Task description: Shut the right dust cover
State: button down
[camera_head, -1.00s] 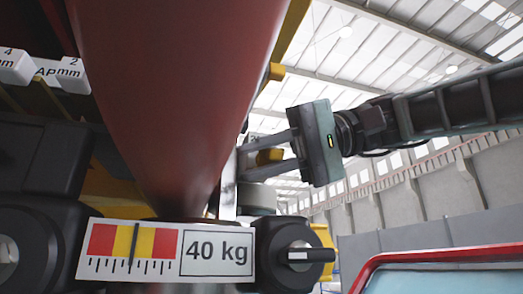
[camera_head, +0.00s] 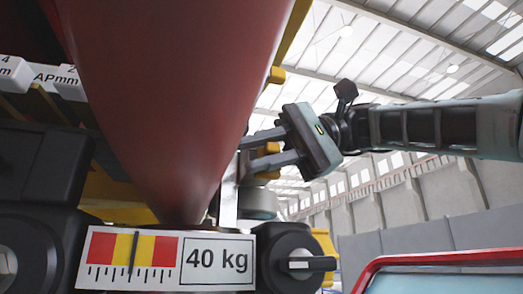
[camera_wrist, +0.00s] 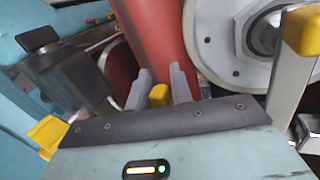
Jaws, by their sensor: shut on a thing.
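My gripper (camera_head: 248,154) comes in from the right in the head view, beside the big red tube. Its fingers are shut on a yellow grip (camera_head: 268,152), which also shows between the fingertips in the wrist view (camera_wrist: 160,96). A narrow upright metal plate (camera_head: 229,196) stands just left of and below the fingers. The right dust cover is not clearly identifiable; the plate and yellow grip may belong to it, but their joint is hidden. I cannot tell how far the cover is open.
The red tube (camera_head: 165,90) fills the upper left, close to the fingertips. Below are a gauge labelled 40 kg (camera_head: 170,258) and a black knob (camera_head: 292,262). A red-rimmed panel (camera_head: 455,268) is at lower right. A pale round wheel (camera_wrist: 225,40) shows in the wrist view.

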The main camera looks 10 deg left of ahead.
aim_at(278, 148)
jog(key=shift+w, duration=0.1)
dwell(0.3)
jog(key=c, duration=1.3)
grip_release()
jog(key=shift+w, duration=0.1)
jog(key=shift+c, duration=0.2)
jog(key=shift+r, duration=0.1)
jog(key=v, duration=0.7)
jog(key=shift+d, duration=0.2)
